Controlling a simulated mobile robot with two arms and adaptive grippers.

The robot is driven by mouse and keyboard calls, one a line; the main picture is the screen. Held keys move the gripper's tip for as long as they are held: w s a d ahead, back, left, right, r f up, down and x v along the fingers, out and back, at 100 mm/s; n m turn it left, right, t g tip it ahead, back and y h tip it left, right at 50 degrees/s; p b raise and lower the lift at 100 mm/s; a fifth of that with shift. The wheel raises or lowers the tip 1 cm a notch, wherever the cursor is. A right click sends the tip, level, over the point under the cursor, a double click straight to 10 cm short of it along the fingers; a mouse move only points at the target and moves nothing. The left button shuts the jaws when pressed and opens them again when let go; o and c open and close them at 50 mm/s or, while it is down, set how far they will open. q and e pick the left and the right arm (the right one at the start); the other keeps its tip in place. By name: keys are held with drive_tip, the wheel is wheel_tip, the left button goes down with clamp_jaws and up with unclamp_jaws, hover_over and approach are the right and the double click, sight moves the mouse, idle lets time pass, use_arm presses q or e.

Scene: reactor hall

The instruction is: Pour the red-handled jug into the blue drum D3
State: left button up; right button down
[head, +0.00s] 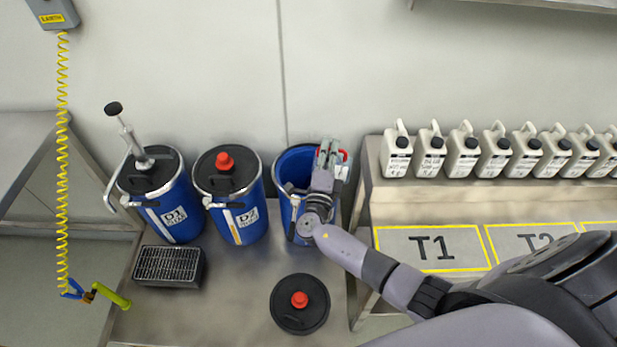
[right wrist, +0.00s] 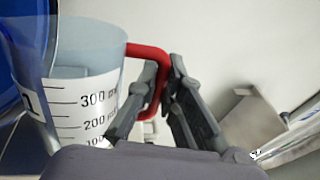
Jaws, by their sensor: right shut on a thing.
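The blue drum (head: 290,172) at the right of the row of drums stands open, without a lid. My right arm hides its label, so I cannot read D3. My right gripper (head: 332,152) is over its right rim. In the right wrist view the gripper (right wrist: 160,120) is shut on the red handle (right wrist: 150,55) of a clear jug (right wrist: 95,50) with a millilitre scale. The jug is beside the blue drum wall (right wrist: 20,50). In the head view the gripper hides most of the jug; I cannot tell its tilt or its contents. My left gripper is not in view.
Closed drums D1 (head: 178,215) with a pump and D2 (head: 240,217) stand to the left. A black lid (head: 300,320) and a black grated box (head: 168,268) lie on the steel table (head: 225,300). Several white canisters (head: 465,152) stand on the right bench.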

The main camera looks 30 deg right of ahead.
drive_tip(key=shift+w+a+r+n+y+p, duration=0.15)
drive_tip(key=shift+w+a+n+p, duration=0.15)
drive_tip(key=shift+a+n+p, duration=0.25)
drive_tip(key=shift+w+a+r+n+y+p, duration=0.15)
drive_tip(key=shift+w+a+n+p, duration=0.15)
drive_tip(key=shift+n+p, duration=0.3)
